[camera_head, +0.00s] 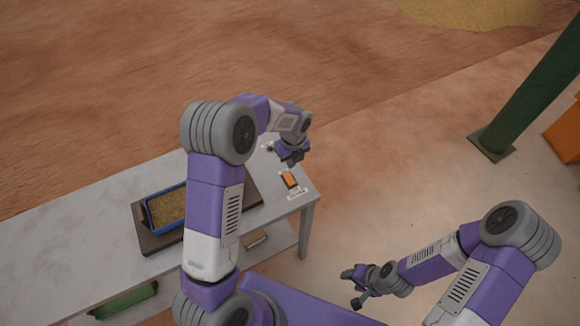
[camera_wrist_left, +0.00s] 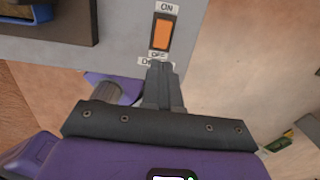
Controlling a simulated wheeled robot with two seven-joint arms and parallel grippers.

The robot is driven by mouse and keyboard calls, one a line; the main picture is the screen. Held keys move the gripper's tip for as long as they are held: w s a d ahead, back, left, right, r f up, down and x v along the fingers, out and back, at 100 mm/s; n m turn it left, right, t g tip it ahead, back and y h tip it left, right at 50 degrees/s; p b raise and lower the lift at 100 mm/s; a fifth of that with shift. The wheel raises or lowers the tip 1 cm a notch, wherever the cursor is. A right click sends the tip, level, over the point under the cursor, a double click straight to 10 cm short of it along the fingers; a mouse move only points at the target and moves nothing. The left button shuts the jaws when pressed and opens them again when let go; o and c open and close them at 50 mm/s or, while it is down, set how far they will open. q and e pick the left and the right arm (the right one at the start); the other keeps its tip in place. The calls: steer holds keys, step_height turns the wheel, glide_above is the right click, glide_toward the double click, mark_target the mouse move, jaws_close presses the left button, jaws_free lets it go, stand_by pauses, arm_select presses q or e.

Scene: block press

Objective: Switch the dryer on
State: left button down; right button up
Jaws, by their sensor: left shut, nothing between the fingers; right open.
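The dryer switch is an orange rocker in a dark frame (camera_head: 289,180) near the right end of the grey table. In the left wrist view the orange rocker (camera_wrist_left: 162,33) has an ON label above it and an OFF label below it. I cannot tell which way it is tipped. My left gripper (camera_head: 292,163) is shut and empty, close to the switch. In the left wrist view its fingertips (camera_wrist_left: 158,64) are at the OFF label, just below the rocker; contact is unclear. My right gripper (camera_head: 352,287) is open and empty, off the table's right side.
A blue tray (camera_head: 150,213) of brownish material sits on a dark board (camera_head: 160,241) on the table (camera_head: 80,226), left of the switch. A green object (camera_head: 125,301) lies on the lower shelf. A green post (camera_head: 527,85) stands at right.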

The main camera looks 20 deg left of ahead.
mark_target(287, 175)
arm_select(q)
steer(key=shift+s+d+r, duration=0.1)
steer(key=shift+d+r, duration=0.05)
steer(key=shift+r, duration=1.55)
steer(key=w+a+b, duration=0.1)
steer(key=b, duration=0.9)
steer(key=shift+r+t+y, duration=0.1)
steer(key=shift+t+y, duration=0.2)
steer(key=f+b, duration=0.1)
steer(key=f, duration=0.3)
steer(key=a+f+b, duration=0.1)
steer(key=f+b, duration=0.1)
steer(key=f, duration=0.3)
steer(key=w+f+b, duration=0.1)
steer(key=f, duration=0.4)
steer(key=shift+w+a+b, duration=0.1)
steer(key=shift+a+b, duration=0.1)
steer(key=shift+b, duration=0.1)
steer(key=shift+r, duration=0.1)
